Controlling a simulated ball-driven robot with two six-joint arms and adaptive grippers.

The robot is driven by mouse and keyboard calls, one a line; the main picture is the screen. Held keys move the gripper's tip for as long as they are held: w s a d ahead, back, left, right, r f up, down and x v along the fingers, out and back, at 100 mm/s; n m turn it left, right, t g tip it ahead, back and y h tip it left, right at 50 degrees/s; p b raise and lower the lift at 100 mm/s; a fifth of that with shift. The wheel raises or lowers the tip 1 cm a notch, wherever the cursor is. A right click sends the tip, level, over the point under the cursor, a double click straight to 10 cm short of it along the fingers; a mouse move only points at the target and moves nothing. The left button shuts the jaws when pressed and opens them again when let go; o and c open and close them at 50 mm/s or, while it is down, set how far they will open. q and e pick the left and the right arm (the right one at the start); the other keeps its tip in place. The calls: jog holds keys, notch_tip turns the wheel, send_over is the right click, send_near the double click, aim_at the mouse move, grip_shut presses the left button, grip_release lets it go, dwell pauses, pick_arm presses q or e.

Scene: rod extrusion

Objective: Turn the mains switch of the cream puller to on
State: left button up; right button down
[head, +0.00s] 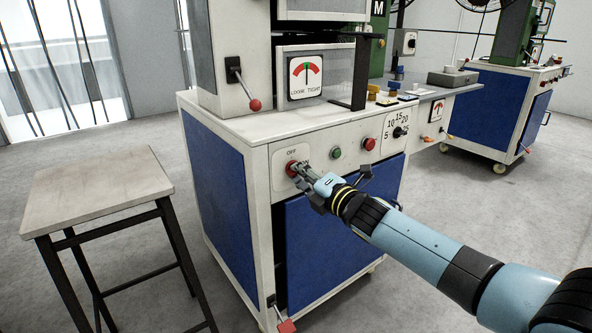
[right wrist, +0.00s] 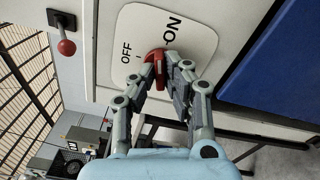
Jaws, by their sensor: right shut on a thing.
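The cream puller (head: 230,118) stands in the middle of the head view, a cream cabinet with blue panels. Its mains switch (head: 291,168) is a red knob on a white plate marked OFF and ON, at the left of the front panel. My right gripper (head: 299,171) is at the knob. In the right wrist view the fingers (right wrist: 166,74) are shut around the red knob (right wrist: 155,58). The fingers partly hide the knob, so I cannot tell exactly which mark it points to. My left gripper is not in view.
A green button (head: 337,153), a red knob (head: 369,144) and a black dial (head: 400,132) sit right of the switch. A red-tipped lever (head: 254,104) hangs above. A stool (head: 98,188) stands to the left. Another blue machine (head: 492,110) is at the back right.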

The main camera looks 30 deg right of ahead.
jog(key=shift+m+p, duration=0.35)
jog(key=shift+m, duration=0.55)
jog(key=shift+r+m+p, duration=0.1)
jog(key=shift+m+p, duration=0.25)
jog(key=shift+m, duration=0.25)
jog(key=c, duration=1.8)
grip_release()
jog(key=o, duration=0.5)
